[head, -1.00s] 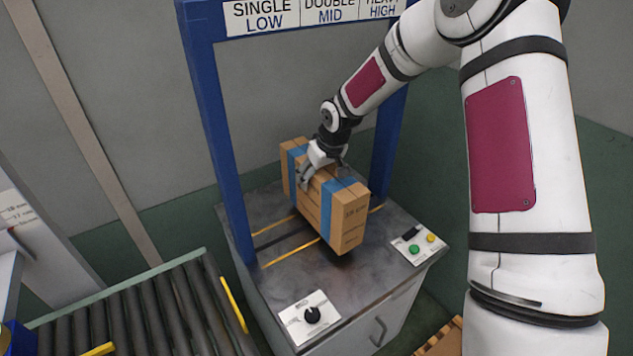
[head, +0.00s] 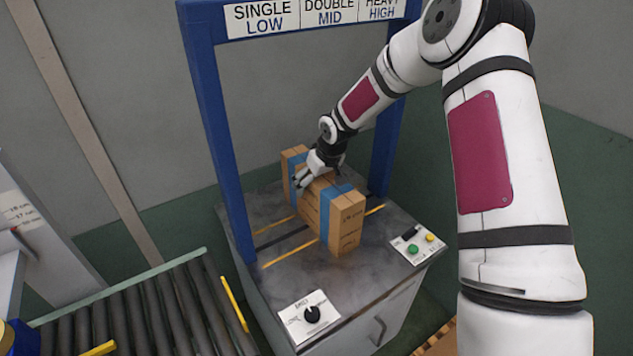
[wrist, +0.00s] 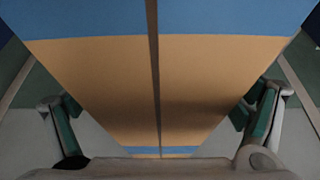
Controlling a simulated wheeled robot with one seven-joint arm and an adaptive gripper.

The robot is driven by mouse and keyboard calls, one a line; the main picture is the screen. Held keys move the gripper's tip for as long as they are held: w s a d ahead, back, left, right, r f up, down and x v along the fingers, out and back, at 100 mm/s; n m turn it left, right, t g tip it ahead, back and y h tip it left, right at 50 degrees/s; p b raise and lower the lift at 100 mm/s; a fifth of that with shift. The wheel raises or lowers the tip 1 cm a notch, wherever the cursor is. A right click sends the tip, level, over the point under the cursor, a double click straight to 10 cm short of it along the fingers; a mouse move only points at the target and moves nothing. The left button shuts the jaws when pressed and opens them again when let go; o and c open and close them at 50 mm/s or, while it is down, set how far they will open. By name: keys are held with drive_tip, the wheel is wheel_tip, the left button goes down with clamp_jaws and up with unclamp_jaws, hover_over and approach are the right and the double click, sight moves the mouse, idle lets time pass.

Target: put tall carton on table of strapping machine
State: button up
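The tall carton (head: 345,222) is a brown box with two blue straps. It stands on the grey table (head: 283,273) of the strapping machine, under the blue frame, with no clear gap beneath it. My gripper (head: 310,178) is at the top of the carton, between the straps. In the wrist view the carton (wrist: 205,75) fills the middle, with its seam and blue bands showing. The fingers of my gripper (wrist: 160,115) lie on either side of it, and their dark pads appear to meet its sides.
The blue frame's posts (head: 221,150) flank the carton. A roller conveyor (head: 150,315) lies at the lower left.

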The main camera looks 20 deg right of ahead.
drive_tip(key=v, duration=1)
drive_tip(key=shift+s+r, duration=0.15)
drive_tip(key=shift+r, duration=0.2)
drive_tip(key=shift+v, duration=1)
drive_tip(key=s+r+m+h, duration=0.1)
drive_tip(key=s+r, duration=0.8)
drive_tip(key=s, duration=0.5)
drive_tip(key=s+r+m+h, duration=0.1)
drive_tip(key=s+r+h, duration=0.1)
drive_tip(key=s+r, duration=0.95)
drive_tip(key=s+a+f+m+y, duration=0.1)
drive_tip(key=s+f, duration=0.2)
drive_tip(key=s, duration=0.9)
drive_tip(key=shift+f+t+y, duration=0.15)
drive_tip(key=shift+t+y, duration=0.15)
drive_tip(key=shift+t, duration=0.1)
drive_tip(key=shift+s, duration=0.1)
